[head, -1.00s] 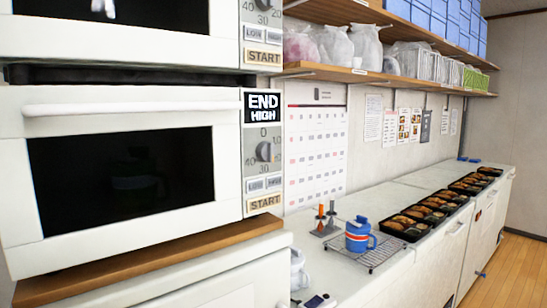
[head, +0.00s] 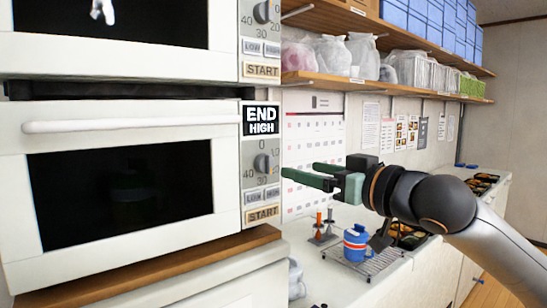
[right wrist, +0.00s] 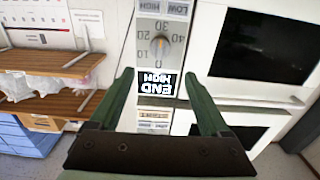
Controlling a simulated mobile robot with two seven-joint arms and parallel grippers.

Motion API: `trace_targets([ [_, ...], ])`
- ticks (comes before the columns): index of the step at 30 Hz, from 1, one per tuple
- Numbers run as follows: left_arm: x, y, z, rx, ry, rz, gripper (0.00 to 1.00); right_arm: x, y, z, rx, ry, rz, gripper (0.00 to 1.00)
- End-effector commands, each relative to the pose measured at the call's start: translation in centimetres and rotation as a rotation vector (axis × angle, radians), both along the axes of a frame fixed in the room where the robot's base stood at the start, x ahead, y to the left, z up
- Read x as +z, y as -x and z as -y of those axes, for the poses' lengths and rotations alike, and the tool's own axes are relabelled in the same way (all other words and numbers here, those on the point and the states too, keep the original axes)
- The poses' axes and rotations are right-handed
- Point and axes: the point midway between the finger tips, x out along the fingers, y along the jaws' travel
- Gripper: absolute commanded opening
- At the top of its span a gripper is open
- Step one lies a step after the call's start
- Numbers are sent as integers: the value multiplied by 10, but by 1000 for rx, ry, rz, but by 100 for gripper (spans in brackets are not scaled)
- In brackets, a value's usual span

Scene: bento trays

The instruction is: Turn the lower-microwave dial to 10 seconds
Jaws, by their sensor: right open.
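The lower microwave (head: 130,115) is white with a dark window, and its door is shut. Its dial (head: 262,163) is a grey knob on the control panel, below a black display (head: 261,120) reading END HIGH. The dial also shows in the right wrist view (right wrist: 160,44), upside down, with an orange mark beside the number scale; the exact setting is too small to tell. My right gripper (head: 300,170) is open and empty, to the right of the dial and apart from it. In the right wrist view its fingers (right wrist: 158,74) frame the display, with the dial beyond the tips.
Another microwave (head: 110,60) sits above. A START button (head: 262,213) is below the dial. A blue jug (head: 357,242) stands on a wire rack on the counter (head: 325,285). Shelves (head: 400,88) with bags overhang the counter at the back.

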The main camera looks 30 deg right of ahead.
Motion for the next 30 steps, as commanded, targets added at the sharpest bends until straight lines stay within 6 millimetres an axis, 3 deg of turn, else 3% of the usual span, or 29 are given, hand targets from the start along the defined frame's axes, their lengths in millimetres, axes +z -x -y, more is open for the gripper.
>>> trace_targets([
  [1, 12, 0, 0, 0, 0, 0, 0, 5, -7, 0, -1, 2, -5, 81],
  [7, 37, 0, 0, 0, 0, 0, 0, 6, -28, -2, -1, 1, -4, 81],
  [15, 53, 0, 0, 0, 0, 1, 0, 3, -44, 4, -27, 0, -1, 81],
  [21, 66, 0, 0, 0, 0, 0, 0, 1, -54, -4, -1, 9, -8, 81],
  [30, 58, 0, 0, 0, 0, 0, 0, -3, -73, -3, -8, 6, -6, 81],
])
